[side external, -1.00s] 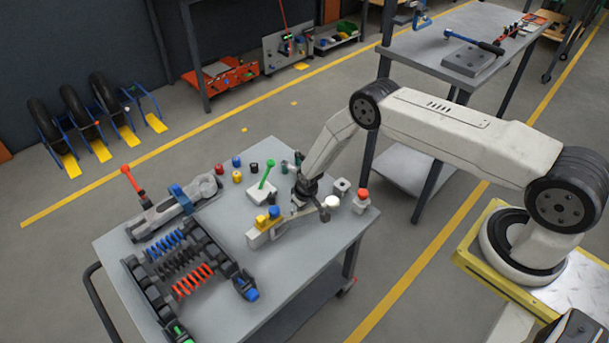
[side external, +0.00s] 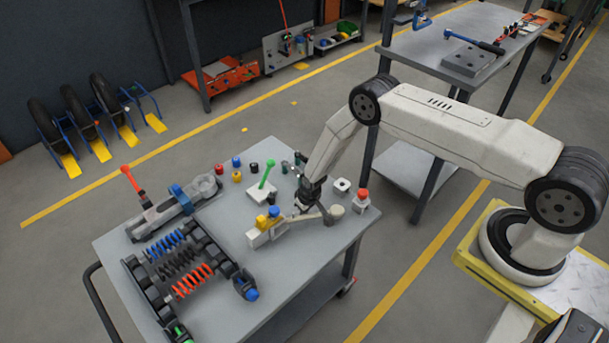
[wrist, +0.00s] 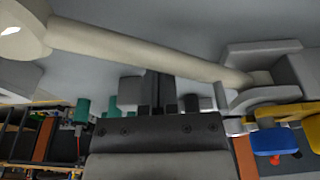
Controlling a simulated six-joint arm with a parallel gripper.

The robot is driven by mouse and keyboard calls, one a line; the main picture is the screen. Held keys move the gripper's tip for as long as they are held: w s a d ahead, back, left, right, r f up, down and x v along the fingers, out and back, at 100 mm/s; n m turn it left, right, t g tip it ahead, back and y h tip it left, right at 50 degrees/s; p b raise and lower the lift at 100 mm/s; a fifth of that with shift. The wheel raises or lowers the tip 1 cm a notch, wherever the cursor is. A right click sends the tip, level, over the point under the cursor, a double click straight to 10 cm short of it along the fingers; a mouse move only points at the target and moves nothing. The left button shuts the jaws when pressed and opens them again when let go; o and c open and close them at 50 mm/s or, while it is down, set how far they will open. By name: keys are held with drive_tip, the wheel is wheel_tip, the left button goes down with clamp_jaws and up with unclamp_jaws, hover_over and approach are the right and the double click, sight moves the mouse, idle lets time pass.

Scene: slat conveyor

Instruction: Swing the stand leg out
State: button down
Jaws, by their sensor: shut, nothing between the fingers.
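The stand leg (side external: 312,216) is a beige rod with a round foot (side external: 337,211), joined to a pale grey bracket (side external: 262,236) on the table. In the wrist view the leg (wrist: 140,52) slants from the ring-shaped foot at upper left to the grey bracket (wrist: 275,62) at right. My gripper (side external: 302,207) is low over the table at the leg's far side, between bracket and foot. In the wrist view its closed fingers (wrist: 160,88) reach the leg's lower edge; I cannot tell whether they touch it. Nothing shows between them.
Yellow and blue knobs (side external: 268,217) stand on the bracket. A green-handled block (side external: 262,190) lies behind it, with small coloured caps (side external: 237,170) farther back. A red-topped block (side external: 362,201) stands right of the foot. Springs (side external: 180,262) fill the left. The table's front right is clear.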

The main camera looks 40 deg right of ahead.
drive_tip(key=shift+s+a, duration=0.15)
drive_tip(key=shift+s, duration=0.45)
drive_tip(key=shift+s+a, duration=0.2)
drive_tip(key=shift+s, duration=0.15)
idle(0.4)
drive_tip(key=shift+s+a, duration=0.2)
drive_tip(key=shift+s, duration=0.15)
drive_tip(key=shift+r, duration=4.5)
drive_tip(key=shift+r, duration=0.1)
